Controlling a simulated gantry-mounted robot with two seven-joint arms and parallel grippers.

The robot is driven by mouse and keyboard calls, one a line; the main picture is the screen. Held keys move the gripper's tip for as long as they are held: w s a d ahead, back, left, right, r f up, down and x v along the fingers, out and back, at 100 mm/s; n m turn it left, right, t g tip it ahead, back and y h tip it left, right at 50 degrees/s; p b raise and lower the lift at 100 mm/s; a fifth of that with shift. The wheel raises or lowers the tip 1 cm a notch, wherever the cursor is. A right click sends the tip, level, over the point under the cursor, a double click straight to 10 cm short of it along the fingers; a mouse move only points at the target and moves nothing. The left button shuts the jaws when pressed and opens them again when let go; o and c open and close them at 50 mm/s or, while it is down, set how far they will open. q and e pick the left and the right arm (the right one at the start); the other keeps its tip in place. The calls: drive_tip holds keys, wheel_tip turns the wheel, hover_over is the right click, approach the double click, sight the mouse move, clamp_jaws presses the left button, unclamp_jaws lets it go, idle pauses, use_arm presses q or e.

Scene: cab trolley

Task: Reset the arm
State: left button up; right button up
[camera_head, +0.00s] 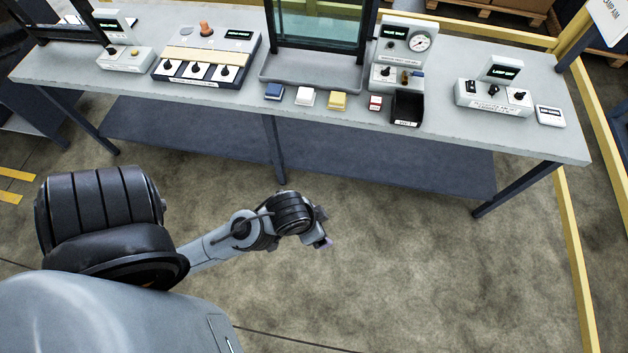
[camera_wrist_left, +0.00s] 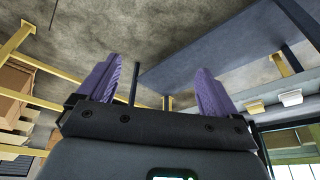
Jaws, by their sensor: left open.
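My left arm comes in from the left in the head view, and its gripper (camera_head: 322,237) hangs over bare floor in front of the bench. In the left wrist view the left gripper (camera_wrist_left: 160,88) shows two purple fingers spread wide apart with nothing between them. The bench (camera_head: 450,128) stands beyond the gripper, and the gripper touches nothing. My right gripper is in neither view.
On the bench are a switch panel (camera_head: 205,68), a gauge unit (camera_head: 402,70), a lamp box (camera_head: 494,100), a black bin (camera_head: 407,107) and small blue, white and yellow blocks (camera_head: 338,101). A yellow rail (camera_head: 575,265) runs at the right. The floor in front is clear.

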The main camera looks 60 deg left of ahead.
use_arm(q)
drive_tip(key=shift+s+d+r+m, duration=0.1)
drive_tip(key=shift+s+d+m, duration=0.35)
drive_tip(key=shift+s, duration=0.2)
wheel_tip(320, 180, up, 24)
drive_tip(key=p, duration=2.3)
drive_tip(key=shift+p, duration=0.4)
drive_tip(key=shift+f, duration=0.2)
